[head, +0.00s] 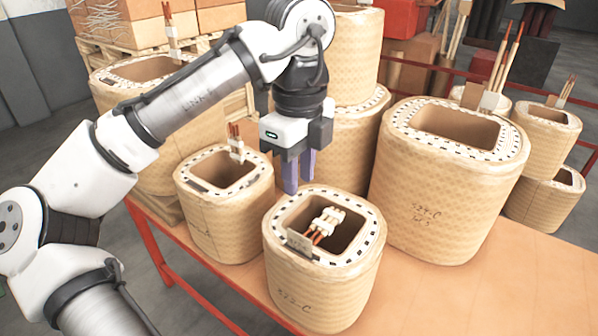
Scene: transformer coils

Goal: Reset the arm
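My gripper (298,172) points down just behind the front coil (318,293), near its back rim. Its two bluish fingers look close together; any gap between them is too small to judge. I see nothing clearly held in it. My white and grey arm reaches in from the left. The front coil is tan, with a dashed rim and an open middle. Wrapped leads (322,226) with copper-coloured ends lie inside that opening.
A smaller coil (222,222) stands to the left and a large coil (450,200) to the right. Stacked coils (352,62) rise behind my gripper. The orange table (530,285) is bare at the front right. Upright leads (505,65) stick up at the right.

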